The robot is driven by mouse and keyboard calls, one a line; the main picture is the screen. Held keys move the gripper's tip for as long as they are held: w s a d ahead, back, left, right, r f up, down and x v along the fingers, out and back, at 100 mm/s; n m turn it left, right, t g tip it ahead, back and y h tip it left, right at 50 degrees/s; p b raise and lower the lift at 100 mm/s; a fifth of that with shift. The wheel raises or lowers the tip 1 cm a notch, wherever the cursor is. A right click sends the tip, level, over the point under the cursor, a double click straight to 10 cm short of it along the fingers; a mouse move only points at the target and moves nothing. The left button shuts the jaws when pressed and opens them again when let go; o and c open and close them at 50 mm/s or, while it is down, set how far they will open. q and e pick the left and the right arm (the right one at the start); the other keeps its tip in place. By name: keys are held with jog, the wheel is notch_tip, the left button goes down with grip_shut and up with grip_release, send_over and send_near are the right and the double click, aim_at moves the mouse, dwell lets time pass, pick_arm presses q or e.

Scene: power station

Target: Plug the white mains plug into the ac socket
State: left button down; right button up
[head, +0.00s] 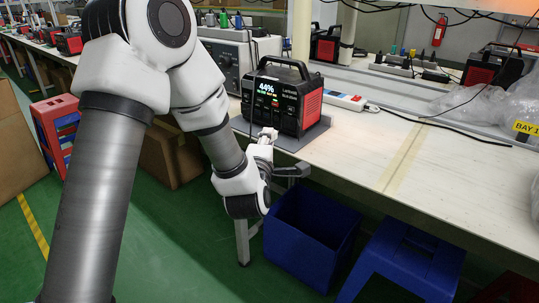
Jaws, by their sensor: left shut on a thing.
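The black and red power station (285,97) stands on a grey mat on the workbench, its lit screen (266,88) reading 44%. Its front panel faces me; the ac socket is too small to tell apart on it. My left arm comes in from the left, and its gripper (267,141) is just in front of the panel's lower part. The gripper is shut on a small white piece, which looks like the white mains plug (268,133). I cannot tell whether the plug touches the panel. My right gripper is not in view.
A grey bench instrument (228,60) stands left of the power station. A white power strip (345,100) with a dark cable lies to its right. The bench (440,155) is clear at the front right.

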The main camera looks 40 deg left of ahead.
pick_arm(q)
jog(key=shift+w+d+p, duration=0.15)
jog(key=shift+w+p, duration=0.4)
jog(key=shift+w, duration=2.1)
jog(key=shift+b, duration=0.35)
jog(key=shift+w, duration=0.6)
jog(key=shift+w, duration=0.2)
jog(key=c, duration=0.9)
grip_release()
